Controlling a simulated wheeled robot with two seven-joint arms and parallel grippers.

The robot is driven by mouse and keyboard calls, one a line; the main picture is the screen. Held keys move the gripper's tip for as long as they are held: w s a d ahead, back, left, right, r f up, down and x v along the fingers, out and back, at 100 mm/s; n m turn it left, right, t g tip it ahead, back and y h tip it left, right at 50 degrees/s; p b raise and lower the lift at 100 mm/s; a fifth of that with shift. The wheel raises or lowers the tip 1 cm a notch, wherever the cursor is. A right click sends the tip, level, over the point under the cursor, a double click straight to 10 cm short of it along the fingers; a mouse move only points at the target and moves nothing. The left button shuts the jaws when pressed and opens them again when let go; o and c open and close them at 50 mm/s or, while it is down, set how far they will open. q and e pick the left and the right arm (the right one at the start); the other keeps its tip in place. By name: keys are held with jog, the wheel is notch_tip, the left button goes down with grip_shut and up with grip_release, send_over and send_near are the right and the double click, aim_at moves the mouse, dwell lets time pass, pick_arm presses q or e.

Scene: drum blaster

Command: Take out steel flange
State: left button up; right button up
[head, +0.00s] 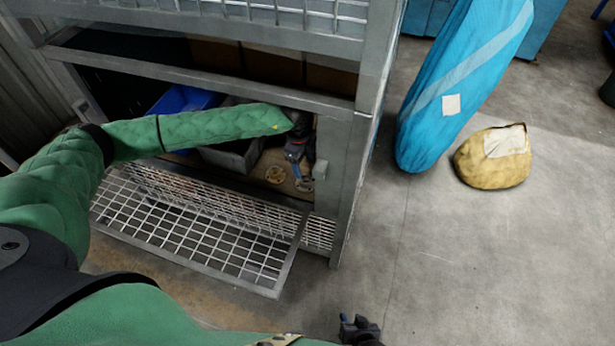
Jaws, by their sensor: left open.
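A small round, brassy-looking flange (275,174) lies on the wooden floor of the cabinet's lower compartment, near its front right. A second small round piece (305,185) lies to its right, partly covered by my gripper; I cannot tell exactly what it is. My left gripper (301,172) reaches into the compartment from above and points down, just right of the flange. It is open and appears empty. My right gripper (357,325) is low at the bottom edge, outside the cabinet over the concrete floor, far from the flange. Its fingers are too small to judge.
A mesh door (200,225) is folded down in front of the cabinet. A grey bin (232,158) and a blue bin (184,100) stand inside, left of the flange. The cabinet's right post (347,160) is close to my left gripper.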

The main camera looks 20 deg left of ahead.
aim_at(305, 178)
pick_arm(q)
jog(key=shift+s+d+f, duration=0.1)
jog(key=shift+d+f, duration=0.05)
jog(key=shift+f, duration=1.55)
jog(key=shift+s+d+f, duration=0.1)
jog(key=shift+f, duration=1.55)
jog(key=c, duration=1.3)
notch_tip(305, 178, up, 10)
jog(key=shift+r, duration=0.1)
